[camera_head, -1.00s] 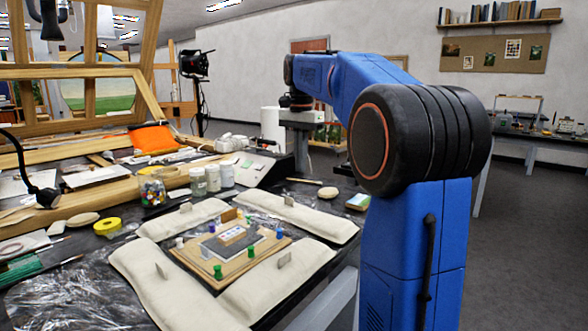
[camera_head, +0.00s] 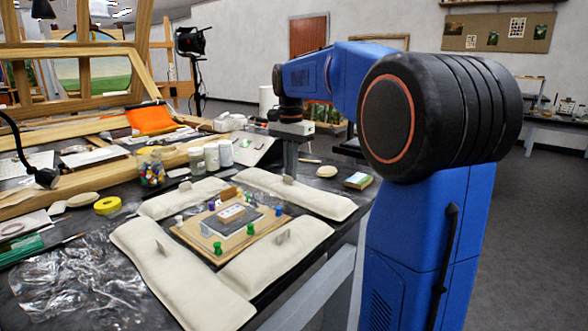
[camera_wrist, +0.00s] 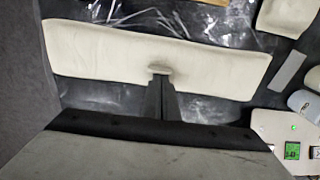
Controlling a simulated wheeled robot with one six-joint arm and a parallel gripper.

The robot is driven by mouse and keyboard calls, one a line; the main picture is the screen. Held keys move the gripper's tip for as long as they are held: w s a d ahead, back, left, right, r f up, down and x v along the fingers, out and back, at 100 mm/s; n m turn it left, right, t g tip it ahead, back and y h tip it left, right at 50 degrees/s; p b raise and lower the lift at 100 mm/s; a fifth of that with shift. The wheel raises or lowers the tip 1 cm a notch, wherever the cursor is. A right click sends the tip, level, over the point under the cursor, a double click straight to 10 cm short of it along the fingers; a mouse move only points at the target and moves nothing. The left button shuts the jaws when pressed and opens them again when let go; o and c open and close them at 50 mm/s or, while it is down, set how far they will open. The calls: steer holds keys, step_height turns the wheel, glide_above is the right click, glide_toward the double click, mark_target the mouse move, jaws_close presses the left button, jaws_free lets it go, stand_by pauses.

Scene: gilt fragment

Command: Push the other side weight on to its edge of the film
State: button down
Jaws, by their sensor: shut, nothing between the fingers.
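In the head view my gripper (camera_head: 289,174) points down behind the same weight. Other cream weights lie at the left (camera_head: 170,270), front (camera_head: 265,268) and back left (camera_head: 180,199). Clear shiny film (camera_wrist: 130,13) shows beyond the weight.
A wooden board (camera_head: 195,235) with colored pegs and a small fragment (camera_head: 230,214) lies between the weights. Crumpled film (camera_head: 75,275) covers the table's left.

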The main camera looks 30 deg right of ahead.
steer(key=shift+s+a, duration=0.25)
steer(key=shift+a, duration=0.45)
steer(key=shift+s+a, duration=0.25)
steer(key=shift+a, duration=0.45)
steer(key=shift+s+a, duration=0.25)
steer(key=shift+a, duration=0.45)
steer(key=shift+d, duration=0.1)
steer(key=d, duration=0.1)
steer(key=w+d, duration=0.1)
steer(key=d, duration=0.2)
steer(key=shift+w+r, duration=0.2)
steer(key=shift+w, duration=0.05)
step_height(320, 180, up, 10)
steer(key=shift+a+f, duration=0.15)
steer(key=shift+f, duration=0.05)
steer(key=shift+s, duration=0.15)
